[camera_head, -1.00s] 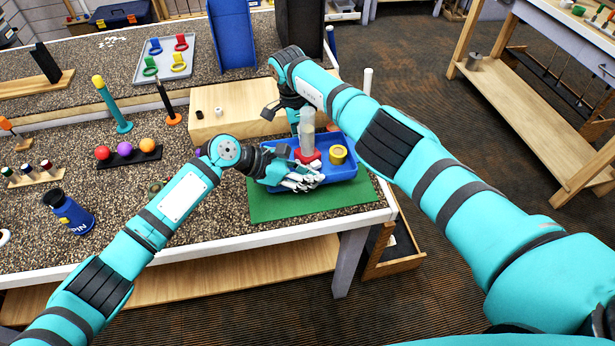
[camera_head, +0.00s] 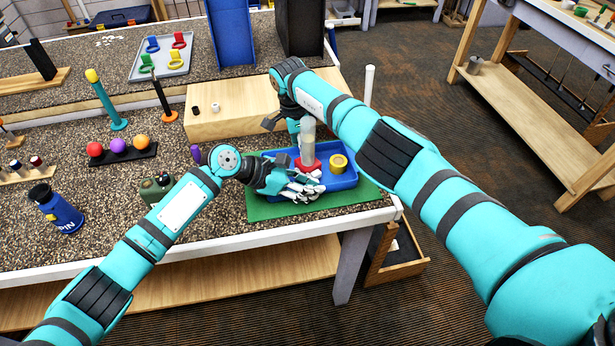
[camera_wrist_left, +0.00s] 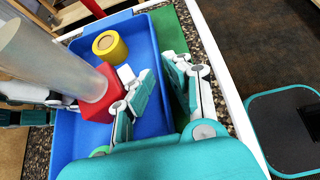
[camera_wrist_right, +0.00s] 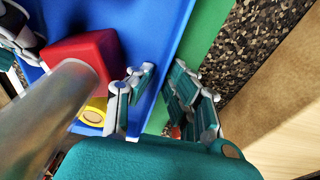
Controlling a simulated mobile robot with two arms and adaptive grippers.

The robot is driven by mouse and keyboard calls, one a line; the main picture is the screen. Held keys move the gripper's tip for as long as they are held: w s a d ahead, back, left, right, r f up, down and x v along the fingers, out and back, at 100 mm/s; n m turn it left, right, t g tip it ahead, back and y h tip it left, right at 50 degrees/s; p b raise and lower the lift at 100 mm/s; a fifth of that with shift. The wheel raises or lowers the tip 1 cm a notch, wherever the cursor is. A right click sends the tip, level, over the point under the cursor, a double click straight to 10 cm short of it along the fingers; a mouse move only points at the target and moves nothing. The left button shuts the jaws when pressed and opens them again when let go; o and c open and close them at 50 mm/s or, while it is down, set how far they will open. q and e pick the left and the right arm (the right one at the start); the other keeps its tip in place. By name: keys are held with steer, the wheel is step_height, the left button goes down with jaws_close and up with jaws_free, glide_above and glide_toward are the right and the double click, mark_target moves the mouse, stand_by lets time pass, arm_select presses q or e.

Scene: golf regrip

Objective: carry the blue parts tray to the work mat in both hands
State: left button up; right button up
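The blue parts tray (camera_head: 345,181) sits over the green work mat (camera_head: 322,204) at the table's front right corner. It holds a red block (camera_head: 308,166) with a translucent cylinder (camera_head: 308,140) above it, and a yellow roll (camera_head: 338,163). My left gripper (camera_head: 300,187) is at the tray's near left side; in the left wrist view its spread fingers (camera_wrist_left: 160,92) stand either side of the tray wall. My right gripper is mostly hidden by its arm in the head view. In the right wrist view its fingers (camera_wrist_right: 158,95) are apart, straddling the opposite wall, with a gap showing.
A wooden block (camera_head: 235,110) stands just behind the tray. A black rack with coloured balls (camera_head: 118,147), a blue bottle (camera_head: 58,208) and a green can-like object (camera_head: 155,188) lie left of the mat. A white post (camera_head: 369,84) rises at the table's right edge.

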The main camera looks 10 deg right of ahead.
arm_select(q)
steer(key=shift+o, duration=0.9)
steer(key=shift+r, duration=0.1)
arm_select(e)
steer(key=shift+o, duration=0.9)
steer(key=shift+r, duration=0.1)
arm_select(q)
steer(key=v, duration=1.1)
steer(key=shift+a+r, duration=0.1)
steer(key=shift+a, duration=0.15)
steer(key=shift+a+r, duration=0.1)
arm_select(e)
steer(key=shift+r, duration=0.1)
step_height(320, 180, up, 12)
steer(key=a, duration=0.1)
steer(key=shift+a, duration=0.3)
